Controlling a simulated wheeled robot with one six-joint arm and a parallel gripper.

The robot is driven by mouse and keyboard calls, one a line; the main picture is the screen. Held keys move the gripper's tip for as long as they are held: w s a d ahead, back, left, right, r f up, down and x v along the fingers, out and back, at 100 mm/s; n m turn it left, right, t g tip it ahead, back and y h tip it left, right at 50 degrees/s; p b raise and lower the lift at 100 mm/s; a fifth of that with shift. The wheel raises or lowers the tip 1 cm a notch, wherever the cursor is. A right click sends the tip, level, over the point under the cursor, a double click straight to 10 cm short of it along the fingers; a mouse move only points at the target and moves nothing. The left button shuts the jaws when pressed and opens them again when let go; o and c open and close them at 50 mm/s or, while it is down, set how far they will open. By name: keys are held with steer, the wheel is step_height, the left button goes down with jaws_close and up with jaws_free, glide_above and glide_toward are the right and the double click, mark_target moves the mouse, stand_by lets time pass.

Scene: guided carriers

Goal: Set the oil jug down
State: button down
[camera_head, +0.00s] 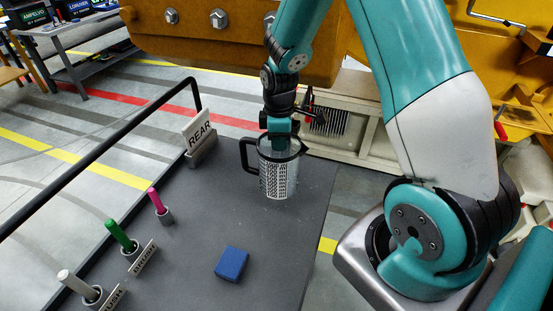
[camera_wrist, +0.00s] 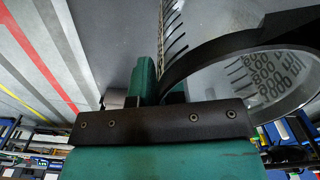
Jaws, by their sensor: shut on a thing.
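The oil jug (camera_head: 279,178) is a clear measuring jug with a black rim, a black handle on its left side and printed scale marks. It is upright at the far right part of the dark grey top (camera_head: 200,220). I cannot tell whether its base touches the top. My gripper (camera_head: 281,143) comes down from above and is shut on the jug at its rim; the fingertips are partly hidden. In the wrist view the jug (camera_wrist: 285,75) fills the upper right, with its dark rim and scale marks close beside the teal fingers (camera_wrist: 158,82).
A blue block (camera_head: 231,263) lies nearer on the top. Pink (camera_head: 156,201), green (camera_head: 121,236) and white (camera_head: 78,286) sticks stand in holders along the left edge. A REAR sign (camera_head: 199,133) stands left of the jug. A black rail (camera_head: 100,152) runs along the left.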

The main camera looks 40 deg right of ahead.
step_height(320, 180, down, 8)
steer(key=p, duration=0.1)
steer(key=shift+r, duration=0.2)
steer(key=shift+f, duration=0.15)
steer(key=c, duration=1.2)
jaws_free()
step_height(320, 180, up, 12)
steer(key=f+b, duration=0.1)
steer(key=b, duration=0.2)
steer(key=s+a+r+m+y, duration=0.2)
steer(key=s+a+r, duration=0.8)
steer(key=a, duration=0.4)
steer(key=s+a+r, duration=0.2)
steer(key=s, duration=0.2)
steer(key=s+a+r+m+y, duration=0.1)
steer(key=s+a+r, duration=0.1)
steer(key=s, duration=0.2)
steer(key=s+a+r+y, duration=0.1)
steer(key=s+a, duration=0.1)
steer(key=s, duration=0.2)
steer(key=shift+a+r+m, duration=0.2)
steer(key=shift+r+m, duration=0.1)
steer(key=shift+r, duration=0.1)
